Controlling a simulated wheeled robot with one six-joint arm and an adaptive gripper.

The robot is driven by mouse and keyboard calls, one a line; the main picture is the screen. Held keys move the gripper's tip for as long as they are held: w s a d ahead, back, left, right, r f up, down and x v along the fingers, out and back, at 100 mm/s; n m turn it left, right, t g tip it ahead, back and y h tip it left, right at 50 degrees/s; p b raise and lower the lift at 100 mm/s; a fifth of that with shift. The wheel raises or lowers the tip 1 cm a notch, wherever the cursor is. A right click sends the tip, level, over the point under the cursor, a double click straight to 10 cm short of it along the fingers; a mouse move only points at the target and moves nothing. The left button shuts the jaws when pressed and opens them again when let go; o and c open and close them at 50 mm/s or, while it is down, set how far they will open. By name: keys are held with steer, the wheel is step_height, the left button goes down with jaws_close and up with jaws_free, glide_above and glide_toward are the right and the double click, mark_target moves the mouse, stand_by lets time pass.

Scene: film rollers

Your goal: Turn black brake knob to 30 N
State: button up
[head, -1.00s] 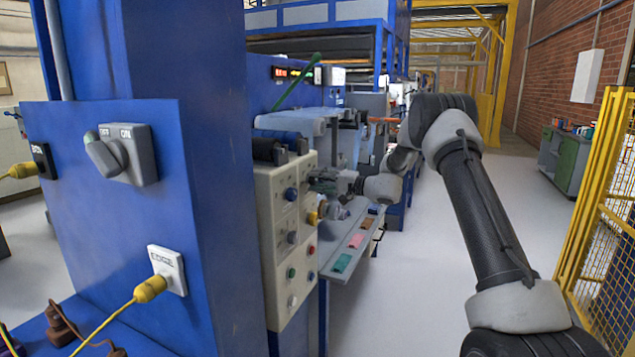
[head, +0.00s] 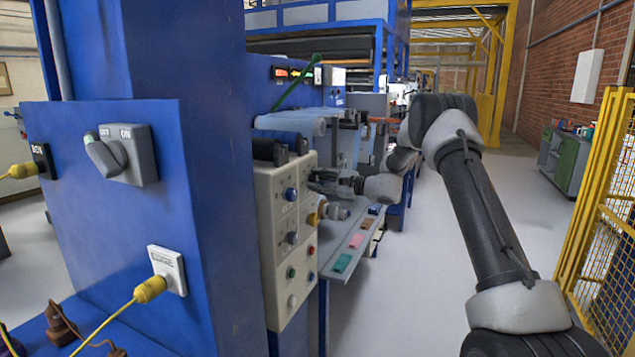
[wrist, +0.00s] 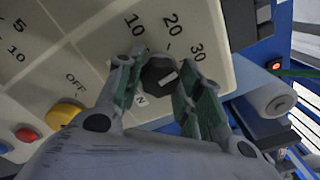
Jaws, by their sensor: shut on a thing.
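The black brake knob (wrist: 157,72) is on a cream panel (wrist: 92,38) in the wrist view, with a white pointer mark on its face. The numbers 10, 20 and 30 are printed around it, and the letter N is below. The mark slants up to the right, towards the 30 side; I cannot tell whether it lines up exactly. My gripper (wrist: 157,80) is shut on the knob, with one green-padded finger on each side. In the head view my gripper (head: 322,181) is at the face of the control panel (head: 272,225), and the black knob is hidden.
Other knobs and buttons sit close by on the panel, including a yellow knob (wrist: 65,114) marked OFF. A grey roller (wrist: 270,96) is right of the fingers. A shelf (head: 350,240) with coloured pieces is below my arm. The floor to the right is open.

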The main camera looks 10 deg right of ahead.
steer(key=shift+f+m, duration=0.1)
steer(key=shift+m, duration=0.6)
steer(key=o, duration=1)
steer(key=shift+o, duration=0.2)
steer(key=shift+s+d, duration=0.1)
steer(key=shift+d, duration=0.05)
steer(key=v, duration=1.1)
steer(key=shift+s+d, duration=0.2)
steer(key=shift+d, duration=0.1)
